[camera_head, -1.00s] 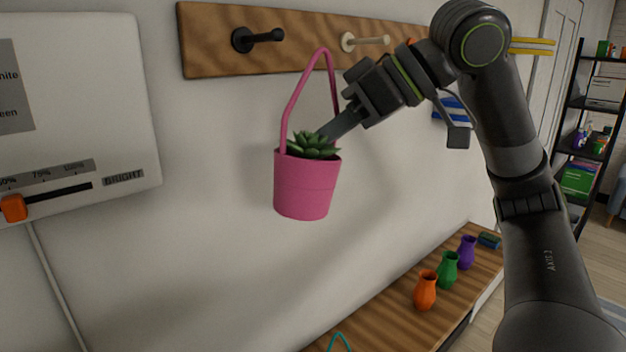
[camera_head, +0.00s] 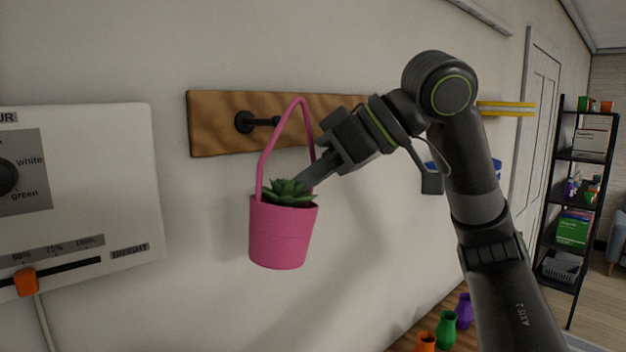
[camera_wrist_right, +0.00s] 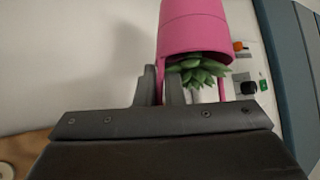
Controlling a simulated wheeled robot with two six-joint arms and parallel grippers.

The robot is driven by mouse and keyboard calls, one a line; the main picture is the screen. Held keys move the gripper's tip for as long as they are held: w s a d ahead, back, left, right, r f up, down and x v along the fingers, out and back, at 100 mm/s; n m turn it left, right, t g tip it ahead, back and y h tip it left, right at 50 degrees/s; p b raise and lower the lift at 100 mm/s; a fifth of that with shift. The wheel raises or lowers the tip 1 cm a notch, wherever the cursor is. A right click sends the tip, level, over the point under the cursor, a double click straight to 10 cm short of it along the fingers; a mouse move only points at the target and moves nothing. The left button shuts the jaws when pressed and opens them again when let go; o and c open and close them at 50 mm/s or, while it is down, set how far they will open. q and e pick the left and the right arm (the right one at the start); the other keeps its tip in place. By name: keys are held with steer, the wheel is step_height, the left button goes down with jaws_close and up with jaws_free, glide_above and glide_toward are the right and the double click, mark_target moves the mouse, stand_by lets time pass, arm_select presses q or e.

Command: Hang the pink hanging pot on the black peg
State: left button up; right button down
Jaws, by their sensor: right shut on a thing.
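The pink hanging pot (camera_head: 283,232) holds a green succulent (camera_head: 288,192) and has a tall pink looped handle (camera_head: 268,158). The black peg (camera_head: 245,122) sticks out from the wooden board at its left end. My right gripper (camera_head: 305,180) is shut on the handle's right side, above the pot rim. The pot hangs nearly upright in the air. The loop's top is slightly above the peg, and its left side meets the peg's tip in the picture; I cannot tell their depth gap. The right wrist view shows the pot (camera_wrist_right: 195,28) inverted beside the fingers (camera_wrist_right: 162,88). My left gripper is out of view.
A white panel (camera_head: 125,180) with an orange slider (camera_head: 27,282) is at left. Green (camera_head: 446,330), orange and purple vases stand below. A black shelf (camera_head: 550,215) is at far right.

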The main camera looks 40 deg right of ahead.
steer(key=w+f+p, duration=0.1)
steer(key=w, duration=0.6)
steer(key=shift+a+f+p, duration=0.15)
steer(key=shift+f+p, duration=0.15)
steer(key=shift+f, duration=0.1)
stand_by(0.3)
steer(key=shift+s+f, duration=0.1)
stand_by(0.5)
steer(key=c, duration=1.5)
jaws_free()
steer(key=shift+a, duration=0.15)
steer(key=shift+o, duration=0.2)
